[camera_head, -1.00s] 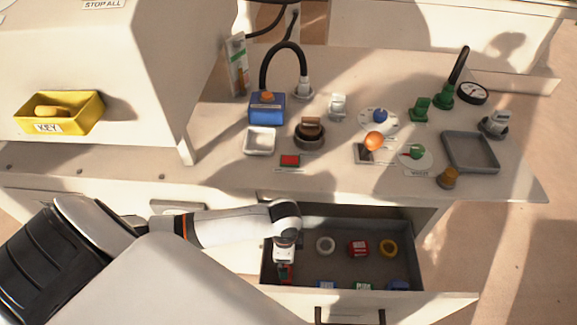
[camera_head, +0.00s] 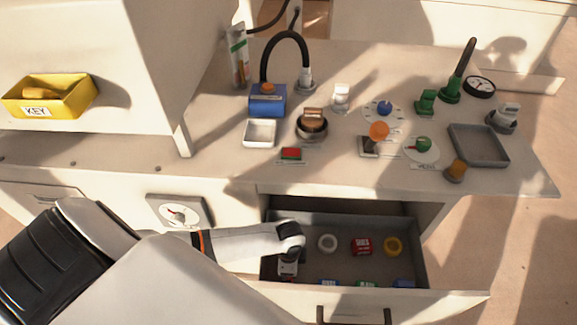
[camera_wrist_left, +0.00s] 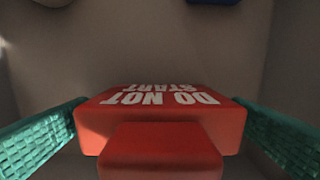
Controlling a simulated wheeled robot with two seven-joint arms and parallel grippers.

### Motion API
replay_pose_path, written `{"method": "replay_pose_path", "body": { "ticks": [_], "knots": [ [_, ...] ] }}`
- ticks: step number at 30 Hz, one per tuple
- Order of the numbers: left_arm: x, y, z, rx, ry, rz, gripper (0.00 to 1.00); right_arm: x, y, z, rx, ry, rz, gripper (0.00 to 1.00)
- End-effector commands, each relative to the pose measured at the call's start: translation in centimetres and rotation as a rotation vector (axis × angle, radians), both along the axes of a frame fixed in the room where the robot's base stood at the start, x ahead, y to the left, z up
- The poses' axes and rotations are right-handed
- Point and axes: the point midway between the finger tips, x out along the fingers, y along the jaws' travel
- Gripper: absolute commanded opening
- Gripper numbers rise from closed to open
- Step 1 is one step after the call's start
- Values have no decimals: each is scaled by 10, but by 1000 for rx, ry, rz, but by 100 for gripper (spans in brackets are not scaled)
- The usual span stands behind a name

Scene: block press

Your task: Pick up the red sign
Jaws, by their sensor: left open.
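The red sign (camera_wrist_left: 160,110) fills the lower middle of the left wrist view, with white "DO NOT START" lettering upside down. It has a raised red block on its near side. My left gripper (camera_wrist_left: 162,128) is open, with one teal finger on each side of the sign; a small gap or light contact at the sides cannot be told. In the head view my left gripper (camera_head: 287,268) reaches down into the left end of the open drawer (camera_head: 345,220). The fingers and the sign are hidden there. My right gripper is not in view.
The drawer walls stand close around the gripper. The tabletop above carries several controls and a grey tray (camera_head: 479,146).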

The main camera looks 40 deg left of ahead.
Motion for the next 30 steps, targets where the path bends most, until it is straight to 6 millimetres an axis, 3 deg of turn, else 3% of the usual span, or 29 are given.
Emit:
{"method": "replay_pose_path", "body": {
  "ticks": [10,18,28,30],
  "knots": [
    [0,0,-5,0,-1,-1,98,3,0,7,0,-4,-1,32],
    [0,0,-5,0,-1,-1,58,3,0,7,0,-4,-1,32],
    [1,0,0,-1,-3,-1,58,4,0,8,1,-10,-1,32],
    [1,0,5,0,-1,-1,58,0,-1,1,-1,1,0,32]
  ]
}}
